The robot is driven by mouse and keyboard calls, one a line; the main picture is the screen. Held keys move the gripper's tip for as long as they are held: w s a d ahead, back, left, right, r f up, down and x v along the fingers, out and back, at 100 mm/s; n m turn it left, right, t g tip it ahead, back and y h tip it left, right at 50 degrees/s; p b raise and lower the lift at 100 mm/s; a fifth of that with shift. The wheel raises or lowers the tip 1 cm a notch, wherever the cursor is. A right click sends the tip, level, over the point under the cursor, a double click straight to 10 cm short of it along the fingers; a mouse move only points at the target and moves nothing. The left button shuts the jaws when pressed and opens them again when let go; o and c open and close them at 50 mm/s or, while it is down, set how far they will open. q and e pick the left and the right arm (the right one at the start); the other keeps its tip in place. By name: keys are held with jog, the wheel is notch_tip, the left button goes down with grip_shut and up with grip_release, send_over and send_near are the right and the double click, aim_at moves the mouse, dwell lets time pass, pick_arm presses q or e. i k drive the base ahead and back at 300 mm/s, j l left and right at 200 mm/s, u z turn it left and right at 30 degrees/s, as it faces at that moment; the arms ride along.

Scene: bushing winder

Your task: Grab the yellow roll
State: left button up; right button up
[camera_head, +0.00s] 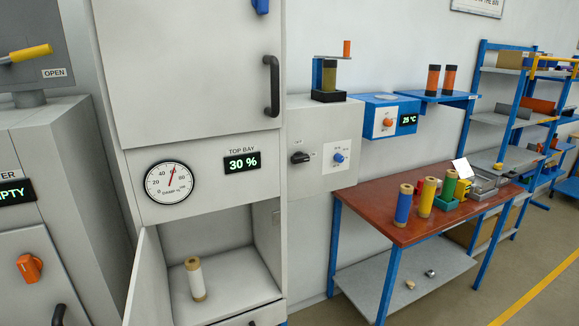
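The yellow roll (427,197) stands upright on the red-brown tabletop, with a tan core end on top. A blue roll (403,205) stands to its left, nearer the table's left edge. A green roll (449,187) stands to its right, in or behind a green holder (446,204). Neither of my grippers shows in the head view.
The table (378,203) has blue legs and a lower shelf (440,262) with small parts. A cream roll (195,280) stands in the open lower bay of the cabinet (190,45). Metal trays (485,187) lie right of the rolls. The tabletop's left part is clear.

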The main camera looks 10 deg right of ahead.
aim_at(429, 183)
jog(key=i+l+u, duration=0.1)
jog(key=l+u, duration=0.25)
jog(key=l, duration=0.6)
jog(key=i+l+u, duration=0.1)
jog(key=l, duration=0.6)
jog(key=i+l+u, duration=0.15)
jog(key=l, duration=0.6)
jog(key=l+u, duration=0.1)
jog(key=l, duration=0.6)
